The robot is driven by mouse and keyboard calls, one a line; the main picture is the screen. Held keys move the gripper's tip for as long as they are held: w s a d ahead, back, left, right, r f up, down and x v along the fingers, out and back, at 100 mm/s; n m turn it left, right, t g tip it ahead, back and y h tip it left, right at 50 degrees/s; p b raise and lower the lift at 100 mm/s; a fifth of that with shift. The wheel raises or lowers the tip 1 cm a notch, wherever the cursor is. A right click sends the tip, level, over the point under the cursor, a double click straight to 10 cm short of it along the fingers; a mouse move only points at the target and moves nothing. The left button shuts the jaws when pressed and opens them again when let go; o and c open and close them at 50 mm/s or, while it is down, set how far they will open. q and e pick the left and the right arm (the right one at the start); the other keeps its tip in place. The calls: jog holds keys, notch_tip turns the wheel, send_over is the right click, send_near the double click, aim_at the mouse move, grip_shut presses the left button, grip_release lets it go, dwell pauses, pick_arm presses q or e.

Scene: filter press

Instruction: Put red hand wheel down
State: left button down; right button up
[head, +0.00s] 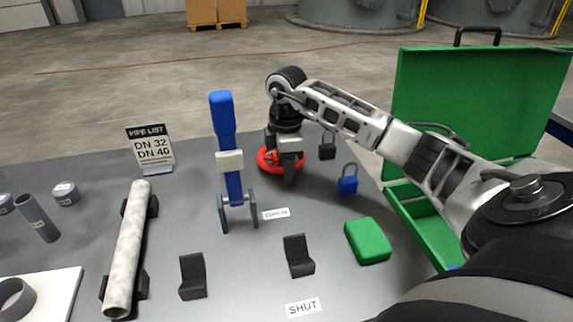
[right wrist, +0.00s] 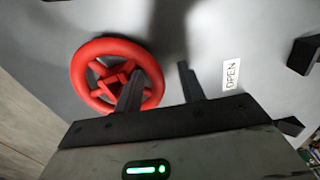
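The red hand wheel (head: 265,163) lies flat on the grey table behind the blue-handled lever; the gripper hides part of it. My right gripper (head: 288,172) points down at the right side of the wheel. In the right wrist view the whole ring of the wheel (right wrist: 76,75) shows, with spokes and a hub. The two dark fingers of the right gripper (right wrist: 158,88) stand apart there. One finger overlaps the wheel's middle and the other is outside the rim, with a visible gap to it. My left gripper is not in view.
A blue lever (head: 223,125) stands upright left of the gripper. A black padlock (head: 327,152), a blue padlock (head: 347,185) and a green block (head: 368,242) lie to the right. An open green case (head: 440,95) borders the table's right side.

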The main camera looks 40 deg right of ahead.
notch_tip(320, 180, up, 12)
jog(key=shift+p, duration=0.45)
jog(key=shift+s, duration=0.1)
dwell(0.4)
